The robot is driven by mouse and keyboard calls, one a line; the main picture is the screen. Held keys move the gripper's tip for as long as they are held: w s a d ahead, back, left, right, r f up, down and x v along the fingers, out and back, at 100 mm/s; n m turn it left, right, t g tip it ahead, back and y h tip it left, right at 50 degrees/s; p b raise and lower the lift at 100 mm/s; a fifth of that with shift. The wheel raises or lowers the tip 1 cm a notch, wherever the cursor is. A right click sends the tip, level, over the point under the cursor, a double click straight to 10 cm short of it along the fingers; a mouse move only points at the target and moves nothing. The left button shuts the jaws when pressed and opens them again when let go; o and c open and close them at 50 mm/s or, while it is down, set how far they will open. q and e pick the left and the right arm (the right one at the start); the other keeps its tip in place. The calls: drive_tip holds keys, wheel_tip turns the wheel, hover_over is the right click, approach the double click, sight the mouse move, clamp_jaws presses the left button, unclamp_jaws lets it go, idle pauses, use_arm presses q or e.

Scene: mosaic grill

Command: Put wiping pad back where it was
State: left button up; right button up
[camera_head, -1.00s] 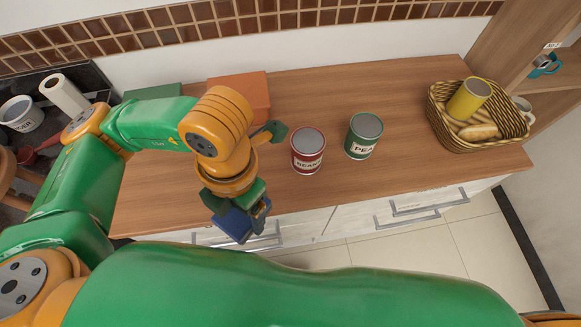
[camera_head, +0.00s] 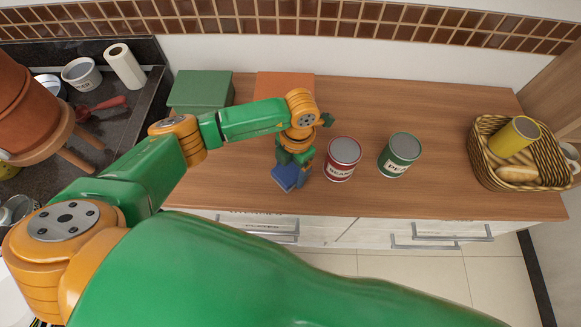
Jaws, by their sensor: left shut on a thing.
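A blue wiping pad (camera_head: 287,177) is in my left gripper (camera_head: 293,160), at the front part of the wooden counter in the head view. The gripper is shut on the pad from above. I cannot tell whether the pad touches the counter or hangs just above it. The red beans can (camera_head: 342,160) stands close to the right of the pad and gripper. My right gripper is not in view; a large green arm part covers the bottom of the picture.
A green pea can (camera_head: 399,155) stands right of the beans can. A wicker basket (camera_head: 487,178) with bread and a yellow can is at the right. Green (camera_head: 201,89) and orange (camera_head: 285,84) boxes stand at the back. The counter (camera_head: 440,110) is clear behind the cans.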

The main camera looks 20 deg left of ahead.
sight(295, 166)
use_arm(q)
drive_tip(key=shift+f, duration=0.15)
drive_tip(key=o, duration=1.2)
drive_tip(key=shift+d, duration=0.1)
drive_tip(key=shift+r, duration=0.35)
drive_tip(key=shift+w+r, duration=0.1)
drive_tip(key=shift+r, duration=0.2)
wheel_tip(295, 166, up, 11)
drive_tip(key=w+b, duration=0.1)
drive_tip(key=b, duration=0.1)
drive_tip(key=shift+d, duration=0.35)
drive_tip(key=shift+s, duration=0.1)
